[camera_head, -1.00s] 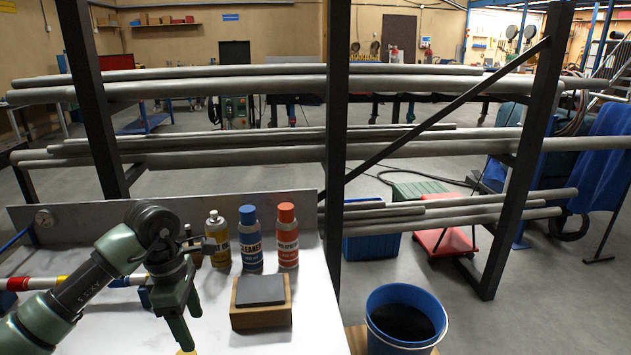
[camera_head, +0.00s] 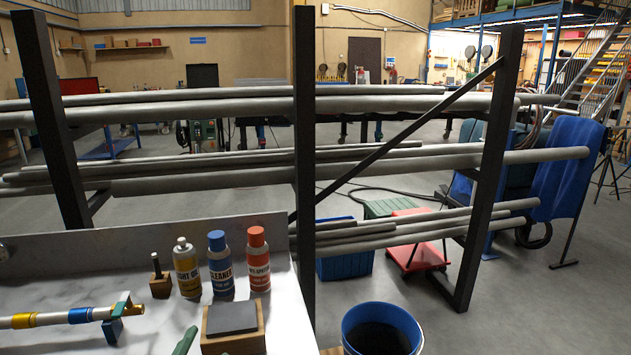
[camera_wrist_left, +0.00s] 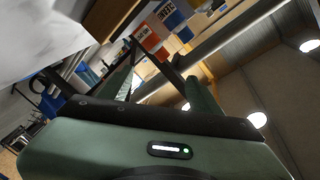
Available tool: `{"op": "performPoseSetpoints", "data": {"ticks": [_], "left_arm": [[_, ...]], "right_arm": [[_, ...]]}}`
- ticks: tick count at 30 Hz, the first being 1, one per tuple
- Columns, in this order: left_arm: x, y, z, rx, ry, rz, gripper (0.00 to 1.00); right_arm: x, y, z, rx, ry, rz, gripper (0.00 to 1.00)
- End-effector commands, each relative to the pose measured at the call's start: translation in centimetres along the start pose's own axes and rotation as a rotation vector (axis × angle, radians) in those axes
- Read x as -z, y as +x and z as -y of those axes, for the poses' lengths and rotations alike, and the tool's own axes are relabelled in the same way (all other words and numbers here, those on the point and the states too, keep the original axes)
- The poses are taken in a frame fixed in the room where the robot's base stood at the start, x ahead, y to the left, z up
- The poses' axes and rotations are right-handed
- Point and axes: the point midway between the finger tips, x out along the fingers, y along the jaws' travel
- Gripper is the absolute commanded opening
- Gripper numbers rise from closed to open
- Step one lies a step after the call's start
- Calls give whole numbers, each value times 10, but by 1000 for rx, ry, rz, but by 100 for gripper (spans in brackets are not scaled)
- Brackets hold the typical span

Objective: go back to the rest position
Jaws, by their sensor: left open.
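My left gripper shows in the left wrist view (camera_wrist_left: 162,82), its two green fingers apart with nothing held between them. In the head view only a green piece of it (camera_head: 185,342) shows at the bottom edge, left of the wooden block with a dark top (camera_head: 232,325). The rest of the left arm is out of the head view. My right gripper is in neither view.
A yellow bottle (camera_head: 186,267), a blue bottle (camera_head: 220,265) and a red bottle (camera_head: 258,260) stand on the white bench (camera_head: 140,240). A blue bucket (camera_head: 382,330) stands right of the bench; the pipe rack (camera_head: 304,140) is behind.

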Motion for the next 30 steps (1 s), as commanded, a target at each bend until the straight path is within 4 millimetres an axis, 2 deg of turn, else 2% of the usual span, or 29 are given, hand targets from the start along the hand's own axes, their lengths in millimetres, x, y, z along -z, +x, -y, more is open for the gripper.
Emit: {"op": "performPoseSetpoints", "data": {"ticks": [1,3,7,12,21,22,24,30], "left_arm": [[-30,-16,-20,-69,-101,125,64],[-66,-42,-48,-163,-227,293,64],[-107,-93,-90,-306,-390,537,64],[-131,-150,-127,-438,-515,752,64],[-142,-239,-166,-624,-650,1034,64],[-143,-246,-169,-639,-659,1057,64],[-158,-234,-187,-638,-650,1058,64],[-192,-221,-233,-651,-641,1075,64]], "right_arm": [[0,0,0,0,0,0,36],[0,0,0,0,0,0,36],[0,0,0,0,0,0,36],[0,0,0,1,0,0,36],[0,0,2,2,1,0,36],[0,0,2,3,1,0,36],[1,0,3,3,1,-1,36],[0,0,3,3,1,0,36]]}}
